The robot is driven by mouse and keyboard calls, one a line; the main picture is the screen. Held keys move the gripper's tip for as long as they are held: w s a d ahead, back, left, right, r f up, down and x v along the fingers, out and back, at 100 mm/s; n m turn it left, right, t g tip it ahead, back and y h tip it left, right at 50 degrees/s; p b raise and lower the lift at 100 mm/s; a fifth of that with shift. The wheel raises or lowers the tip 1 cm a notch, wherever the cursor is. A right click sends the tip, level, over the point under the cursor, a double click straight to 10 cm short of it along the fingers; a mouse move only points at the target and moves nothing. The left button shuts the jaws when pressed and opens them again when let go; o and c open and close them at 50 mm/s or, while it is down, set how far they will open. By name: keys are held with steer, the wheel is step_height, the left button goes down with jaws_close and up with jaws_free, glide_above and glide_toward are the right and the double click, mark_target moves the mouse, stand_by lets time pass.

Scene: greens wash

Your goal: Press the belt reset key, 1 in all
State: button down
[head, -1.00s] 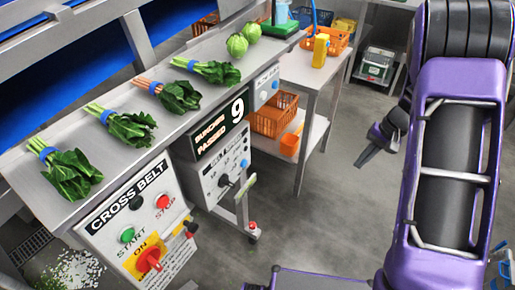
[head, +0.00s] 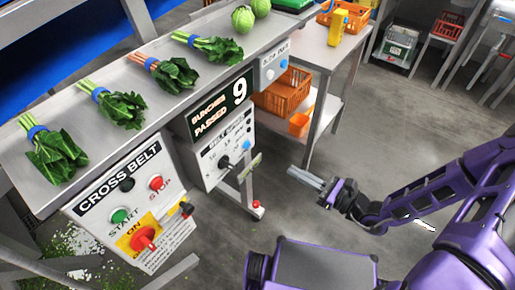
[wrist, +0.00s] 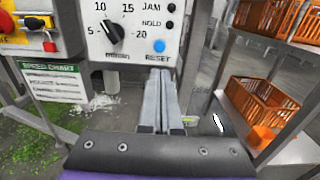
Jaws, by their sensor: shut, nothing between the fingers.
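The belt reset key is a round blue button (wrist: 159,46) above the word RESET, at the lower right of a white panel (wrist: 120,62) with a black dial. It also shows in the head view as a small blue button (head: 246,145) on the panel under the "bunches passed 9" display. My gripper (wrist: 160,84) is shut and empty. In the wrist view its fingers point toward the panel, with their tips just below the blue button. In the head view my gripper (head: 291,171) is to the right of the panel, apart from it.
The cross belt panel (head: 120,175) has a green, a red and a black button and a red switch. A steel shelf table with orange crates (head: 283,92) stands right of the panel. Grey floor (head: 400,110) is open at right.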

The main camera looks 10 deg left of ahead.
mark_target(248, 145)
steer(key=b+x, duration=0.1)
steer(key=x, duration=1.2)
steer(key=shift+a+f, duration=0.1)
steer(key=shift+a, duration=0.25)
steer(key=shift+w+a, duration=0.1)
steer(key=shift+a, duration=0.05)
